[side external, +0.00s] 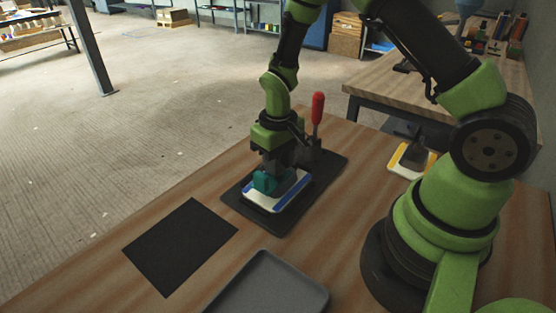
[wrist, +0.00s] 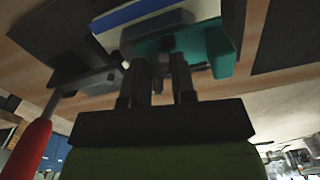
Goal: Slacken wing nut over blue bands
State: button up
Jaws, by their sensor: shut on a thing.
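A white mould with blue bands (side external: 290,193) lies on a black base plate (side external: 236,198) on the table. It also shows at the top of the wrist view (wrist: 118,17). A teal winged piece, which I take for the wing nut (side external: 263,183), sits over the mould and also shows in the wrist view (wrist: 222,48). My gripper (side external: 274,168) points down over the mould. In the wrist view its fingers (wrist: 165,62) are shut on the teal wing nut, though the contact is partly hidden. A grey rounded part (wrist: 158,27) is beside the fingertips.
A red-handled clamp (side external: 318,108) stands upright behind the gripper, close to it. A yellow-banded mould (side external: 408,158) lies farther right. A black mat (side external: 180,245) at front left is bare. A grey tray (side external: 265,290) at the front edge looks empty.

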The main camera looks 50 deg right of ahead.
jog(key=n, duration=0.4)
jog(key=shift+n, duration=0.3)
jog(key=n, duration=1)
jog(key=shift+n, duration=0.4)
jog(key=n, duration=0.4)
jog(key=shift+n, duration=0.4)
jog(key=o, duration=0.9)
notch_tip(320, 180, up, 10)
